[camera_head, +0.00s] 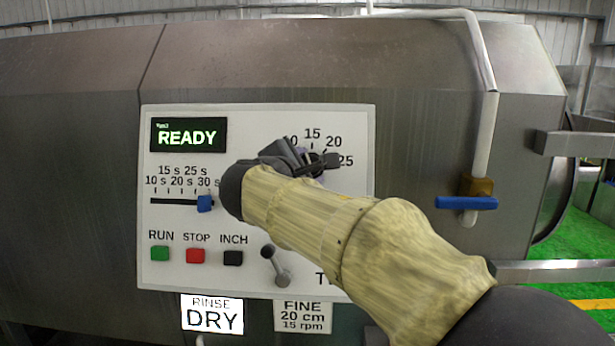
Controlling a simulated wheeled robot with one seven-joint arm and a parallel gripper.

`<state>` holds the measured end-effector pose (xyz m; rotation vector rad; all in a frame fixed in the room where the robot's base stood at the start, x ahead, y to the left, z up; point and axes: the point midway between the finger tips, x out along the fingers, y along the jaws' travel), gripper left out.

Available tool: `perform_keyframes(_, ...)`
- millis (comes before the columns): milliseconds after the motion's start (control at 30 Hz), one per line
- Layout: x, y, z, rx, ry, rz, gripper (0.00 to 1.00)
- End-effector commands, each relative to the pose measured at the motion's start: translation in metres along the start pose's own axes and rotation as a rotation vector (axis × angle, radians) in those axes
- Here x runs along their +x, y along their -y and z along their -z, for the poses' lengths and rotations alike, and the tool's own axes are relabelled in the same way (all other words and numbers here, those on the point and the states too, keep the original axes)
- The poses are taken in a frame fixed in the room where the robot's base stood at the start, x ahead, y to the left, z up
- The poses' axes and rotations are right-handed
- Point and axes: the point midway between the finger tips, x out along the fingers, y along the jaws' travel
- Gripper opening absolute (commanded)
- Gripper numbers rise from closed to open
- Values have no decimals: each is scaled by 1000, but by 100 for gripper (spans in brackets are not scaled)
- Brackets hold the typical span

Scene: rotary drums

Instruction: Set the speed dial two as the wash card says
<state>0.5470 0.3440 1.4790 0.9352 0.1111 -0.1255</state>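The speed dial (313,158) is on the white control panel, under a scale marked 10, 15, 20 and 25. The 10 is partly covered. My gripper (303,156) is at the dial, its dark fingers over it and hiding most of it. I cannot tell whether the fingers grip it, or where the dial points. The wash card (303,317) hangs below the panel and reads FINE, 20 cm, 15 rpm. A second card (212,314) reads RINSE DRY.
The panel (358,125) also carries a READY display (188,135), a blue slider (205,204) near 30 s, green, red and black buttons, and a lever (275,266). A pipe with a blue-handled valve (466,203) stands at the right.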

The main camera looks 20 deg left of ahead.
Motion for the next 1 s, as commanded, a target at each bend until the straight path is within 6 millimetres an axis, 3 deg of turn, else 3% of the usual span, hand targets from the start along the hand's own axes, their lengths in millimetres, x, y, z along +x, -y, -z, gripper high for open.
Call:
perform_keyframes(433,1,-2,0,303,1,113,25)
perform_keyframes(1000,1,-2,-1,366,2,137,25)
